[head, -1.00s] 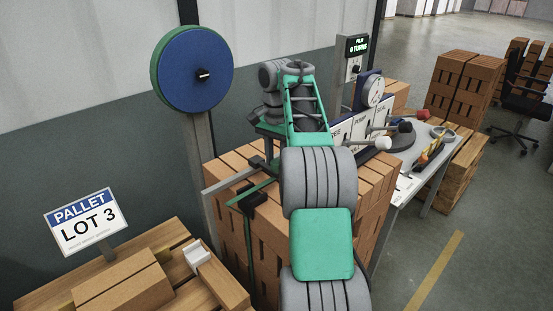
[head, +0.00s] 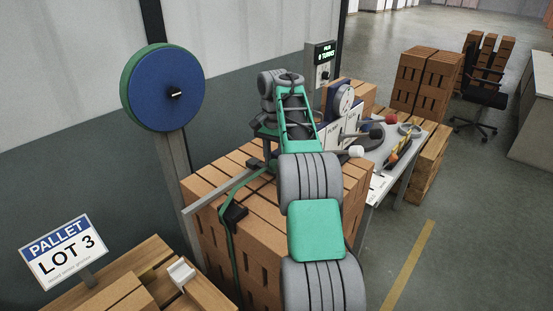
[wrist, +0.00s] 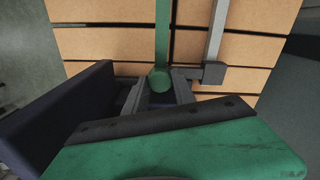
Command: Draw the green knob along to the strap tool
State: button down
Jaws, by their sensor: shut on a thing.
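The green knob (wrist: 160,80) shows in the wrist view between the two grey fingers of my gripper (wrist: 159,88), which is shut on it. A green strap (wrist: 162,35) runs from the knob over the bricks. In the head view the strap (head: 228,243) crosses the top of the brick stack and hangs down its near side. A dark block (head: 236,215) sits beside the strap at the stack's near edge; I cannot tell if it is the strap tool. My arm hides the knob in the head view.
A grey rail (head: 215,192) crosses the brick stack (head: 250,262) close to my gripper. A blue reel (head: 165,88) stands on a post at the left. A table (head: 377,188) with a dial, levers and tools is beyond the stack to the right.

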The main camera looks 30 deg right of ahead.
jog(key=c, duration=1.4)
grip_release()
jog(key=shift+d+r, duration=0.1)
jog(key=shift+d, duration=0.05)
jog(key=shift+c, duration=0.2)
jog(key=shift+o, duration=0.8)
jog(key=shift+d, duration=0.15)
jog(key=shift+o, duration=1.2)
notch_tip(320, 180, up, 8)
jog(key=p, duration=0.7)
jog(key=shift+f, duration=0.2)
jog(key=shift+a, duration=0.2)
